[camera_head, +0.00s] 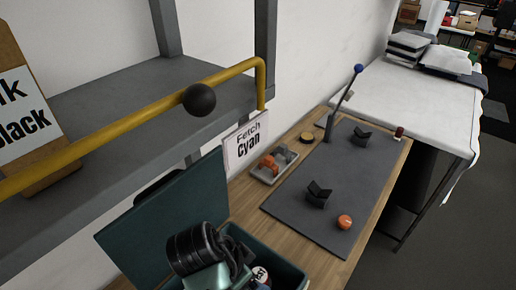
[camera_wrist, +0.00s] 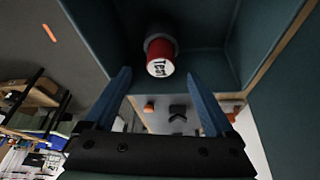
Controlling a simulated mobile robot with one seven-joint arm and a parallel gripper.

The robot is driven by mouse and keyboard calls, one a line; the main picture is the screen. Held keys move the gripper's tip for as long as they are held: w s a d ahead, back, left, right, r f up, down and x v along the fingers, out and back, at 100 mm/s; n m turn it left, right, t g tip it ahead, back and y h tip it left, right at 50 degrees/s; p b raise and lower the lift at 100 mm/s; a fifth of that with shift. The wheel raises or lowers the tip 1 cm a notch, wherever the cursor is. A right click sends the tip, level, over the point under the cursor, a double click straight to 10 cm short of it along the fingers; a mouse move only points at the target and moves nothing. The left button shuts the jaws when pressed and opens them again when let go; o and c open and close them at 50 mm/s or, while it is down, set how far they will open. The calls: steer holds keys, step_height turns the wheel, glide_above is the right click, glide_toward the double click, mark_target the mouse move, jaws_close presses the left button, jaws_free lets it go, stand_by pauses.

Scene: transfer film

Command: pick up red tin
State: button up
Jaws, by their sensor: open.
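A red tin (camera_wrist: 161,55) with a white end marked "Test" is inside a dark teal box (camera_wrist: 205,68) in the wrist view. In the head view the tin (camera_head: 260,275) is partly hidden in the box beside my wrist. My gripper (camera_wrist: 158,76) is open, its two blue fingers apart and pointing toward the tin. Nothing is held. The tin appears beyond and between the fingertips; whether they touch it cannot be told. A small dark red cylinder (camera_head: 399,132) stands at the far right of the wooden bench.
The box's raised lid (camera_head: 170,220) stands behind my wrist. A grey shelf (camera_head: 130,110) with a yellow rail (camera_head: 120,127) overhangs at left.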

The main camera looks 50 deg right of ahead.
mark_target(258, 278)
steer(key=shift+p+x, duration=0.9)
steer(key=shift+x, duration=2.3)
steer(key=shift+w+a, duration=0.1)
steer(key=shift+a, duration=0.05)
jaws_close()
